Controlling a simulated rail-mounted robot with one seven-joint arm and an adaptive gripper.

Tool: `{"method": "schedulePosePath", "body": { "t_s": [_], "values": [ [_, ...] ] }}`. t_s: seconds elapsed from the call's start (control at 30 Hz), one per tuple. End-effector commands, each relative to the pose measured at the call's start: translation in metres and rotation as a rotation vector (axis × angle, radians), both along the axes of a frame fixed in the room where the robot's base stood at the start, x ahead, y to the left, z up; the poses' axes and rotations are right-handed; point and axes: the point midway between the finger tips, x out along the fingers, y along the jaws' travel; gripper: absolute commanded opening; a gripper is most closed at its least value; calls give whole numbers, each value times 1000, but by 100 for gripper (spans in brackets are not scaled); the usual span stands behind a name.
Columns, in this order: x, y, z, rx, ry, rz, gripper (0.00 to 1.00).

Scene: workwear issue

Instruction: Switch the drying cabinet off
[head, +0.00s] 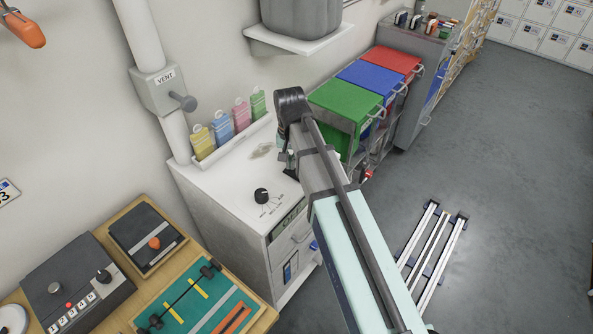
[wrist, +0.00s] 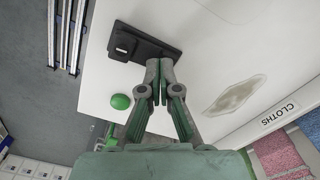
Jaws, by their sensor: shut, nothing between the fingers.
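A white cabinet (head: 225,190) stands against the wall, with a black round knob (head: 262,195) and printed marks around it on its top. In the wrist view, the white top (wrist: 215,60) carries a black plate (wrist: 145,42) with a small raised part (wrist: 125,44) and a pale mark. A green round button or lamp (wrist: 121,102) sits beside it. My gripper (wrist: 160,65) is shut and empty, its fingertips at the near edge of the black plate; contact cannot be told. In the head view my arm hides much of this area.
A rack labelled CLOTHS (wrist: 279,115) with coloured cloths runs along the back of the top. Green (head: 345,98), blue and red lidded bins stand to the right. A wooden bench (head: 110,235) with devices is at left. The floor at right is mostly clear, with metal rails (head: 430,240).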

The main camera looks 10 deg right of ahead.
Motion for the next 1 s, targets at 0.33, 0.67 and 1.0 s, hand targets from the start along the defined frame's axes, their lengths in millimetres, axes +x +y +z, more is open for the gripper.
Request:
{"method": "schedulePosePath", "body": {
  "t_s": [0.33, 0.67, 1.0],
  "values": [
    [0, 0, 29, 0, 0, 0, 0],
    [0, 0, 52, 0, 0, 0, 0],
    [0, 0, 65, 0, 0, 0, 0]
  ]
}}
